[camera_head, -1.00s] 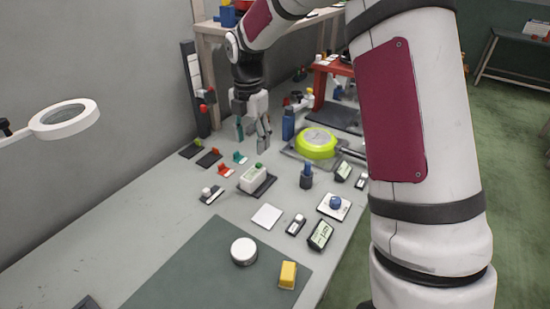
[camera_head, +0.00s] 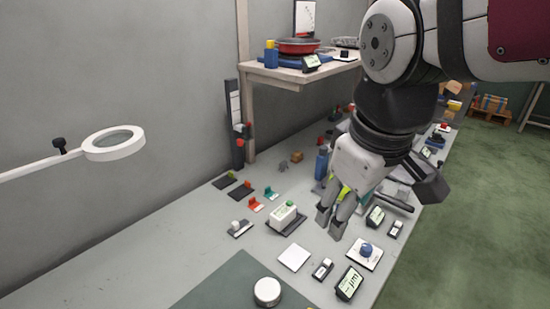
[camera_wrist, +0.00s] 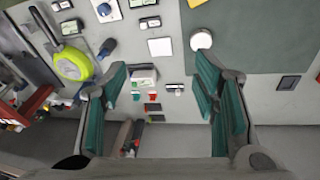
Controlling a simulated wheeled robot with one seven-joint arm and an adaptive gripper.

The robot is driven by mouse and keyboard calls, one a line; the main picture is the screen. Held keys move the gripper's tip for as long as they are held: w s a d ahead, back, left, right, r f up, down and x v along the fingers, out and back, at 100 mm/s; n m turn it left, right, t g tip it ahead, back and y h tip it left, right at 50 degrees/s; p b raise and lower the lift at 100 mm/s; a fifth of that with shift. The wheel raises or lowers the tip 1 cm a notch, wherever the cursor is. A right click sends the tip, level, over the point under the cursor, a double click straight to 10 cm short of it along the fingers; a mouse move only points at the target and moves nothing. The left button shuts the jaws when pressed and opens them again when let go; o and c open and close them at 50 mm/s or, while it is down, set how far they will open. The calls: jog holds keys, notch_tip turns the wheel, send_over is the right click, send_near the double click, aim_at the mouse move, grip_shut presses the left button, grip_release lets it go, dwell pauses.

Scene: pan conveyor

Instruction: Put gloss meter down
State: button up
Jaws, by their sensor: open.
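The likely gloss meter, a small white box with a green top spot (camera_head: 283,214), sits on a dark base on the grey bench. In the wrist view the white box (camera_wrist: 143,74) lies between and beyond the spread fingers. My gripper (camera_head: 331,227) is right of the box in the head view, pointing down, apart from it. Its teal-padded fingers stand wide apart in the wrist view (camera_wrist: 160,66), with nothing held between them. My arm and gripper hide part of the bench behind, including most of the yellow-green pan.
A white square card (camera_head: 294,257), small display units (camera_head: 349,283) and a white round puck (camera_head: 267,291) on a dark mat (camera_head: 225,287) lie nearer. Red and green clips stand left of the box. A blue bottle (camera_head: 322,162) and a wooden shelf (camera_head: 300,78) are behind.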

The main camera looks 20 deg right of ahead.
jog(key=s+f+m, duration=0.1)
jog(key=s+m, duration=0.3)
jog(key=s, duration=0.2)
jog(key=shift+s+a+f+m+t+y, duration=0.2)
jog(key=shift+f+m+t+y, duration=0.1)
jog(key=shift+f+m+t, duration=0.1)
notch_tip(320, 180, up, 2)
jog(key=shift+r+p, duration=0.15)
jog(key=shift+p, duration=0.7)
